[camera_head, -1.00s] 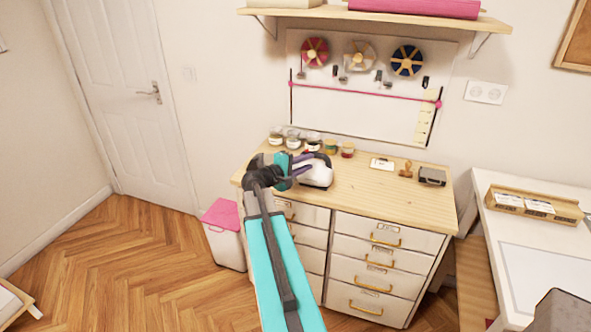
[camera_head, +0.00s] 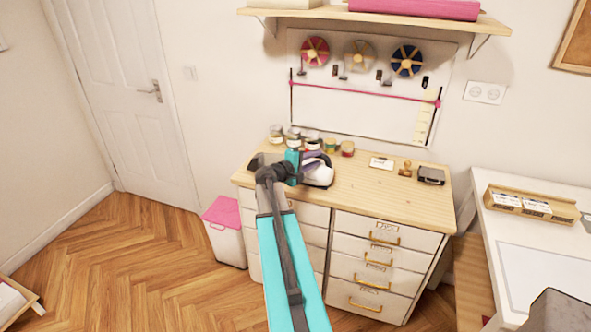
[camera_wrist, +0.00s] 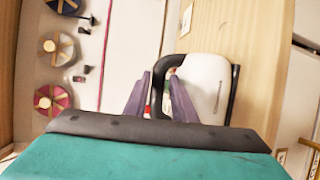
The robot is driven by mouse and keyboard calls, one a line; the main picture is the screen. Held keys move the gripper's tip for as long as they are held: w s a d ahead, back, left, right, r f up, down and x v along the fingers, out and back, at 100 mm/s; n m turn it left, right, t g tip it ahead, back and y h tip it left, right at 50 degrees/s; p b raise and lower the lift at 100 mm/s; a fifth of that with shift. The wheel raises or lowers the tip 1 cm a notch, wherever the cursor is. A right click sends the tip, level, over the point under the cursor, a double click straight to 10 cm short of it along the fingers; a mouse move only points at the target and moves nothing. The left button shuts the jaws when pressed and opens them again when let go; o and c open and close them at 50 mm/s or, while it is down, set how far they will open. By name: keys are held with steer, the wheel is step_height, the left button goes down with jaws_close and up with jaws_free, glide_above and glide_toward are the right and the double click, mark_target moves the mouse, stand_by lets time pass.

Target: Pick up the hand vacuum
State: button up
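The hand vacuum (camera_head: 320,176) is white with dark parts and lies on the wooden top of the drawer cabinet, left of its middle. In the wrist view its white body (camera_wrist: 207,82) and a dark curved part show just beyond the right finger. My gripper (camera_head: 315,159) is at the vacuum's back left side in the head view. In the wrist view my gripper (camera_wrist: 160,85) has its two purple fingers apart, with part of the dark curve showing between them. I cannot tell whether they touch it. The arm hides part of the vacuum's left side.
Several small jars (camera_head: 347,149) stand behind the vacuum along the wall. A card (camera_head: 381,163), a wooden stamp (camera_head: 405,169) and a dark box (camera_head: 431,176) lie to the right. The cabinet top (camera_head: 370,195) is clear in front. A shelf (camera_head: 400,17) hangs above.

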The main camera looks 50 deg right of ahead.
mark_target(321, 156)
steer(key=shift+d+p, duration=0.55)
steer(key=shift+d, duration=0.35)
steer(key=shift+s+d+f+p, duration=0.1)
steer(key=shift+d+f+p, duration=0.15)
steer(key=shift+d, duration=0.35)
steer(key=shift+d+f+p, duration=0.1)
steer(key=shift+d+p, duration=0.15)
steer(key=shift+d, duration=0.3)
steer(key=shift+c, duration=0.7)
jaws_close()
steer(key=shift+r, duration=0.15)
